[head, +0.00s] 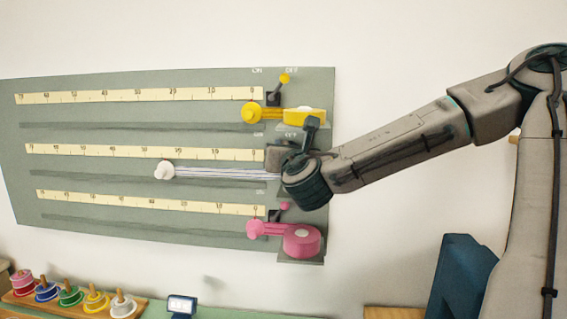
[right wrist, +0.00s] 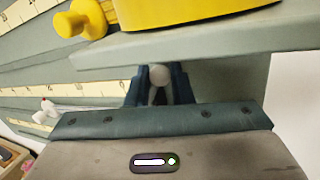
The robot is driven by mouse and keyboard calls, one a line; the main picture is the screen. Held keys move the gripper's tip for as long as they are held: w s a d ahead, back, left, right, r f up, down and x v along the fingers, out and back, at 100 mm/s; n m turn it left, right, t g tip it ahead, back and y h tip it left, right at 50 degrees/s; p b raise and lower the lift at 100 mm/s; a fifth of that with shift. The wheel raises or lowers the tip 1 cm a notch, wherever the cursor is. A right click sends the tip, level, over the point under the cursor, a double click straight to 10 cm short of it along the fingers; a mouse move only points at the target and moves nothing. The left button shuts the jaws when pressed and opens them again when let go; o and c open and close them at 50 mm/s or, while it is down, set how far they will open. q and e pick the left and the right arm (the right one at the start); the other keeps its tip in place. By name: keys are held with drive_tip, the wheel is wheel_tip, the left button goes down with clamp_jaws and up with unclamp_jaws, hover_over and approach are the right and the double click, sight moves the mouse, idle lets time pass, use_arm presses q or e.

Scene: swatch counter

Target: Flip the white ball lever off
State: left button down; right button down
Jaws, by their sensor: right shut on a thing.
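A grey wall panel (head: 100,128) carries three rows, each with a cream scale and a lever. The white ball lever belongs to the middle row; in the head view my right gripper (head: 277,158) hides it. In the right wrist view the white ball (right wrist: 159,76) sits between the two dark fingers of my right gripper (right wrist: 159,84), which are shut on it. Which way the lever leans cannot be told. A white knob (head: 164,170) is out to the left along the middle row, with striped ribbon (head: 225,174) stretched back towards the gripper. My left gripper is not in view.
The yellow ball lever (head: 285,78) and yellow spool (head: 305,116) are above my gripper; the pink spool (head: 301,240) and pink ball (head: 285,206) are below. A wooden rack (head: 75,306) of coloured rings and a small display (head: 182,306) stand below the panel.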

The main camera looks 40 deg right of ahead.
drive_tip(key=shift+f, duration=0.1)
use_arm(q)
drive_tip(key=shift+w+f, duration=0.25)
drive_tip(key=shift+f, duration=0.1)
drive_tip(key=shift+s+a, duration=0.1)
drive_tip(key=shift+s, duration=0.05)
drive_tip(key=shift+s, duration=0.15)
use_arm(e)
drive_tip(key=c, duration=1.3)
unclamp_jaws()
drive_tip(key=shift+s, duration=0.15)
drive_tip(key=b+v, duration=0.2)
drive_tip(key=v, duration=0.4)
drive_tip(key=shift+s+a+f+b, duration=0.15)
drive_tip(key=shift+b, duration=0.25)
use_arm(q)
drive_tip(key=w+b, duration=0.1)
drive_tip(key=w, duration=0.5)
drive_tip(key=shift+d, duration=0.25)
use_arm(e)
drive_tip(key=shift+v, duration=2.2)
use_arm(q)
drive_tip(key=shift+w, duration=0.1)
